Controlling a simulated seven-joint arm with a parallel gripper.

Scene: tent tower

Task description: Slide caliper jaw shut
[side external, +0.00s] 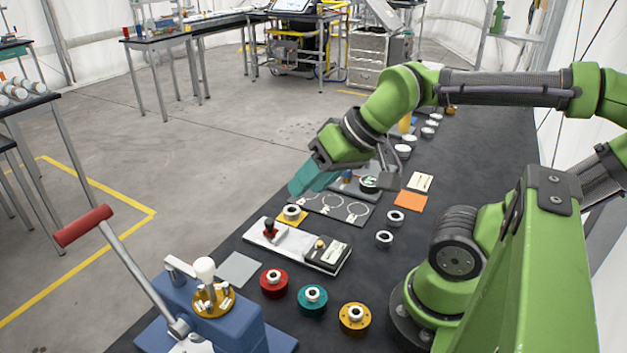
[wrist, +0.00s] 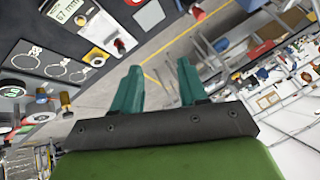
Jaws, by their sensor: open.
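The caliper (side external: 283,252) looks like a pale flat plate on the black table, with a red-topped knob (side external: 269,230) at its left part. A dark block (side external: 328,257) with a pale label and a small brass knob sits at its right end. In the wrist view the label (wrist: 72,12) reads 67 mm at the top left, and the red knob (wrist: 119,44) is nearby. Which part is the sliding jaw is not clear. My gripper (side external: 304,181) is in the air behind the caliper, not touching it. In the wrist view its teal fingers (wrist: 159,74) are apart and empty.
A plate with ring outlines (side external: 337,207) lies behind the caliper. A blue press (side external: 212,314) with a red-handled lever (side external: 83,226) stands front left. Red (side external: 274,283), teal (side external: 312,299) and yellow (side external: 355,318) round parts sit in front. Small pucks and cards lie to the right.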

